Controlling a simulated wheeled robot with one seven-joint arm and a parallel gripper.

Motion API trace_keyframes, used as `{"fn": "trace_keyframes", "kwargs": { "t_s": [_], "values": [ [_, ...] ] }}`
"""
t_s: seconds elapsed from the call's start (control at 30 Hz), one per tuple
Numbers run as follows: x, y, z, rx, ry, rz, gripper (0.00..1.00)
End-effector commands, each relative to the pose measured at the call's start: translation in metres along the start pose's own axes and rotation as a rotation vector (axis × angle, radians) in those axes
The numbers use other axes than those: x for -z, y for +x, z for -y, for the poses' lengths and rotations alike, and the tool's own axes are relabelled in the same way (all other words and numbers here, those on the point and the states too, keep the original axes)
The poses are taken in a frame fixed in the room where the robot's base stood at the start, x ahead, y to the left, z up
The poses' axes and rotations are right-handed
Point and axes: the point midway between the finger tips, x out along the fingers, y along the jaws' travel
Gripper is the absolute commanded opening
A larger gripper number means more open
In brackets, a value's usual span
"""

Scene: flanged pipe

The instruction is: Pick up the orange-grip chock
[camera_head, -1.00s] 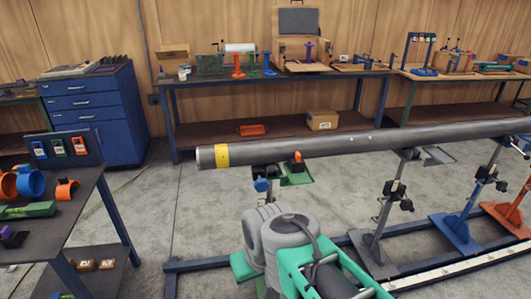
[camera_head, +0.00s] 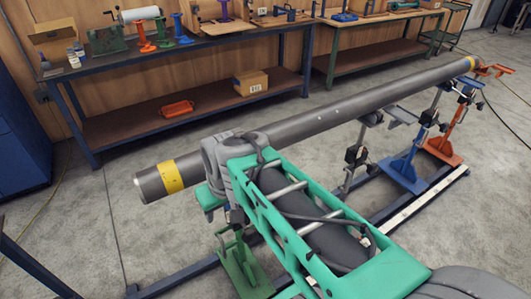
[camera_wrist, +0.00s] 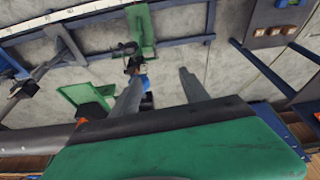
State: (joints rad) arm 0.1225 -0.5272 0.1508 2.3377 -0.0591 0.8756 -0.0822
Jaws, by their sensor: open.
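The orange-grip chock (camera_wrist: 82,121) shows in the wrist view as a small orange patch beside a dark body, on or just by a green tray (camera_wrist: 78,94). It is partly hidden by the pipe and my gripper's body. In the head view my arm hides the chock. My gripper (camera_wrist: 161,78) is open, with nothing visible between its two grey fingers. The chock lies to the left of the left finger in the wrist view; I cannot tell the gap between them. My fingers are hidden in the head view.
A long grey pipe (camera_head: 330,112) with a yellow band (camera_head: 171,176) runs on several stands, including blue (camera_head: 402,170) and orange ones (camera_head: 443,150). A green stand (camera_head: 243,268) is beneath its near end. A workbench (camera_head: 205,115) stands behind, with bare floor between.

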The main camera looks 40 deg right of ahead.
Motion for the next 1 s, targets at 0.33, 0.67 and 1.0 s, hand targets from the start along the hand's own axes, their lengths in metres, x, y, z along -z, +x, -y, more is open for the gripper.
{"fn": "trace_keyframes", "kwargs": {
  "t_s": [0.33,0.67,1.0],
  "values": [
    [0.094,0.011,-0.213,-0.017,0.069,-0.074,0.75],
    [0.102,0.050,-0.227,-0.017,0.063,-0.083,0.75],
    [0.111,0.092,-0.227,-0.021,0.064,-0.086,0.75]
  ]
}}
